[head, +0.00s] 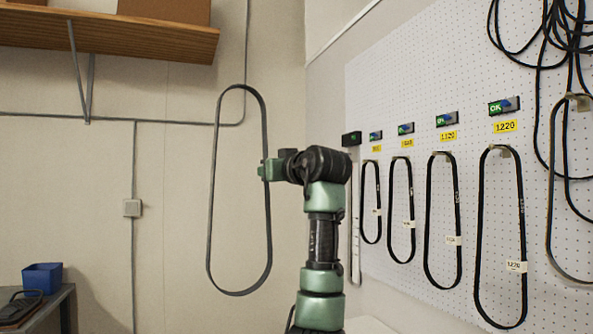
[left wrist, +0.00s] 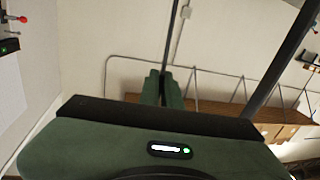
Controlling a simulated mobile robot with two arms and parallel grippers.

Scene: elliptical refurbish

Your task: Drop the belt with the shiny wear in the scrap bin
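My left gripper (head: 265,170) is shut on the right strand of a long dark belt loop (head: 210,200), which hangs upright in the air in front of the beige wall. In the left wrist view the green fingers (left wrist: 164,86) are closed around one dark strand of the belt (left wrist: 290,48). No shiny wear can be made out on this belt. I see nothing labelled as a scrap bin. My right gripper is not in view.
A small blue open box (head: 42,278) stands on a grey bench (head: 45,310) at lower left, beside a dark object. A wooden shelf (head: 110,35) with cardboard boxes is at upper left. The pegboard (head: 420,100) carries green OK displays and yellow labels.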

